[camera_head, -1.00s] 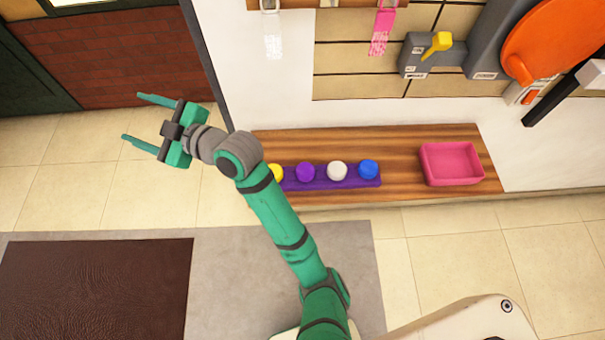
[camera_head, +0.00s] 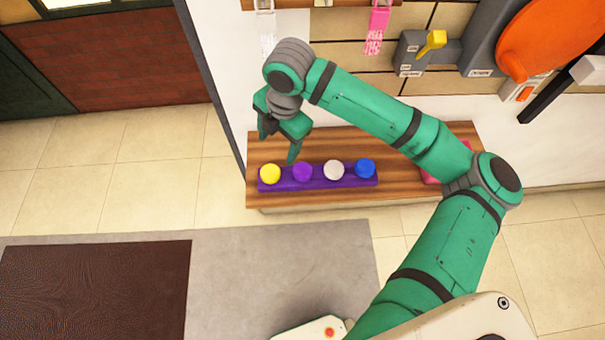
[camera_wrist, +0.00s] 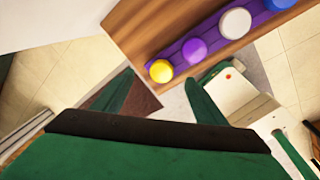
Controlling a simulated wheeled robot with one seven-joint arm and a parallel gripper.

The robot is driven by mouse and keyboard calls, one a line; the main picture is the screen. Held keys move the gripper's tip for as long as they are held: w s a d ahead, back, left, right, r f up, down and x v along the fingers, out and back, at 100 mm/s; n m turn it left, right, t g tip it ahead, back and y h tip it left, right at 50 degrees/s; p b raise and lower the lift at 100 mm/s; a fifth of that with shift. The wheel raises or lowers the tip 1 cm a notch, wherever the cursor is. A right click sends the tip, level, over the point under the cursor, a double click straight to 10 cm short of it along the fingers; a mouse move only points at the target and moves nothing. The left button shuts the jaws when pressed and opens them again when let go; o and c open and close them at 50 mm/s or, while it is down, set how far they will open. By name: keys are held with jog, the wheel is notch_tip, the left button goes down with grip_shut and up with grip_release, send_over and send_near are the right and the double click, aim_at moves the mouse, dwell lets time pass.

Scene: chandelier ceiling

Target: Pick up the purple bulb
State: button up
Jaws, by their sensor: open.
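The purple bulb (camera_head: 302,171) stands in a purple holder (camera_head: 320,184) on a wooden shelf, between a yellow bulb (camera_head: 270,173) and a white bulb (camera_head: 334,170). In the wrist view the purple bulb (camera_wrist: 194,50) is beyond the fingertips, up and slightly right of the gap between them. My gripper (camera_head: 281,152) is above the shelf, behind the yellow and purple bulbs, pointing down. Its fingers are apart and empty in the wrist view (camera_wrist: 158,95). It appears apart from the bulbs.
A blue bulb (camera_head: 365,168) is at the right end of the holder. A pink tray (camera_head: 461,133) on the wooden shelf (camera_head: 405,188) is mostly hidden by my arm. A white wall (camera_head: 235,60) rises close behind the gripper.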

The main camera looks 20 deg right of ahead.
jog(key=s+d+g+h, duration=0.1)
jog(key=s+d+h, duration=0.15)
jog(key=d, duration=0.25)
send_over(302, 170)
jog(key=shift+y, duration=0.45)
notch_tip(302, 170, down, 4)
jog(key=shift+f, duration=3.3)
jog(key=c, duration=1.1)
